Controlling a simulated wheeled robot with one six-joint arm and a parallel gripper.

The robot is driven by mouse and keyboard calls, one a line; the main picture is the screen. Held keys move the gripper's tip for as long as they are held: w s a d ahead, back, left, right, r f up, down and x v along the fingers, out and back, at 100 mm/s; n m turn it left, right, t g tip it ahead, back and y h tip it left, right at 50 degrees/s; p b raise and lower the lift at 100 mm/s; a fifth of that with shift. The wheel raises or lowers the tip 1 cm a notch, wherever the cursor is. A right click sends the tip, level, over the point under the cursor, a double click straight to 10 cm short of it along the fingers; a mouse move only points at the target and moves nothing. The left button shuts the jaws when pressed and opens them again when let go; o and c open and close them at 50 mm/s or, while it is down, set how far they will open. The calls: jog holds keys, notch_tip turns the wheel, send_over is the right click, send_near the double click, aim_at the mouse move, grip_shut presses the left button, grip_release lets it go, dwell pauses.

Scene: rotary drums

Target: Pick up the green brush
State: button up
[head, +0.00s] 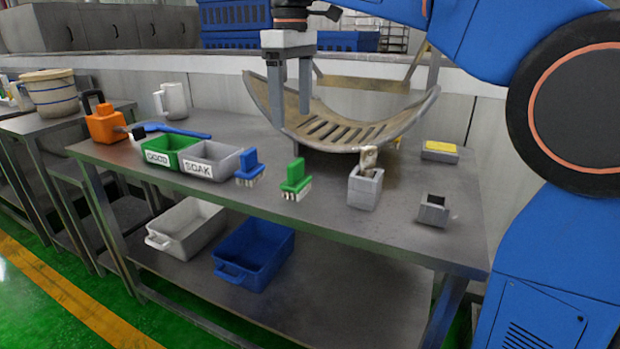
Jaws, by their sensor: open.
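The green brush (295,180) stands on the grey metal table (325,211) near its front edge, with its pale bristles down and its green handle block up. A blue brush (249,169) stands a little to its left. My gripper (291,105) hangs pointing down above the back of the table, in front of the curved slotted drum piece (345,135). Its two grey fingers are apart with nothing seen between them. It is above and behind the green brush in the picture, not touching it.
A green bin (172,142) marked GOOD and a grey bin (212,160) marked SOAK stand left of the brushes. A grey holder (365,187) and a small grey block (433,211) stand to the right. Bare table surrounds the green brush's front and right.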

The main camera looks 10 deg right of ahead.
send_near(296, 178)
jog(key=f, duration=0.2)
jog(key=w+f, duration=0.1)
jog(key=f, duration=0.2)
jog(key=shift+w+a+f, duration=0.2)
jog(key=shift+w+f, duration=0.1)
jog(key=shift+w, duration=0.05)
jog(key=shift+d+f, duration=0.15)
jog(key=shift+f, duration=1.2)
jog(key=shift+d+f, duration=0.1)
jog(key=shift+f, duration=1.25)
jog(key=shift+c, duration=0.7)
jog(key=c, duration=1)
